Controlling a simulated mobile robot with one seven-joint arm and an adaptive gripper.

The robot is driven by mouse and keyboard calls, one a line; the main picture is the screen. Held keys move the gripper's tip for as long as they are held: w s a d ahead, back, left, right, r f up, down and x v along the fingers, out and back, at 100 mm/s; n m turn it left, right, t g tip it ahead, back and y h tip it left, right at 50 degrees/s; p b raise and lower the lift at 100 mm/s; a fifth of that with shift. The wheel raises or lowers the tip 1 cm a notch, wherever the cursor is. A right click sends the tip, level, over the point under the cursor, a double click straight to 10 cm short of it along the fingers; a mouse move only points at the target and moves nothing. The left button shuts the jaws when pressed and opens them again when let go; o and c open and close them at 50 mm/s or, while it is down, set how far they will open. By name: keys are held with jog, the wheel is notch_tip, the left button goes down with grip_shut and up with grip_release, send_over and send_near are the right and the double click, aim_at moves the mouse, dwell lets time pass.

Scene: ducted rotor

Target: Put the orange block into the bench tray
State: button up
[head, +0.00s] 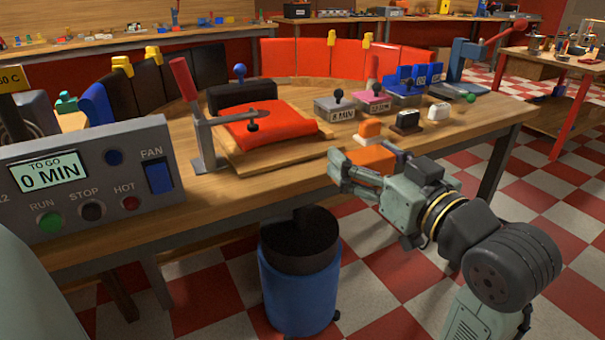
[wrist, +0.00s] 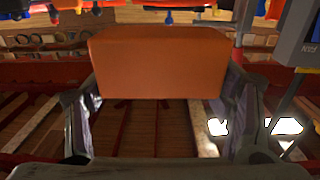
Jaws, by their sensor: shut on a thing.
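The orange block (head: 368,157) is between the fingers of my gripper (head: 362,170), in front of the bench's front edge in the head view. In the wrist view the orange block (wrist: 158,62) fills the upper middle. One finger of my gripper (wrist: 160,100) is on each side of it, shut on it. The fingers and palm hide part of the block in the head view. I cannot make out for sure which thing is the bench tray.
A wooden bench (head: 305,170) carries a red panel (head: 262,125) on a board under a red-handled clamp (head: 195,115). Small blocks (head: 405,120) stand near its front right. A grey control box (head: 85,180) is at left. A blue bin (head: 298,285) stands below.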

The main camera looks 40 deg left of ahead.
jog(key=shift+s+a+f, duration=0.15)
jog(key=shift+s+f, duration=0.05)
jog(key=shift+s, duration=0.45)
jog(key=shift+a+r+g+p, duration=0.1)
jog(key=shift+a+g+p, duration=0.25)
jog(key=shift+p, duration=0.2)
jog(key=p+x, duration=0.7)
jog(key=x, duration=0.2)
jog(key=f+p+x, duration=0.1)
jog(key=p+x, duration=0.3)
jog(key=x, duration=0.1)
jog(key=shift+s+a+p, duration=0.25)
jog(key=shift+s+p, duration=0.05)
jog(key=shift+s, duration=0.05)
jog(key=shift+w+a+f, duration=0.1)
jog(key=shift+a+f, duration=0.05)
jog(key=shift+a, duration=0.15)
jog(key=shift+a+f, duration=0.15)
jog(key=shift+f, duration=0.1)
jog(key=shift+f+p, duration=0.4)
jog(key=shift+f, duration=1.2)
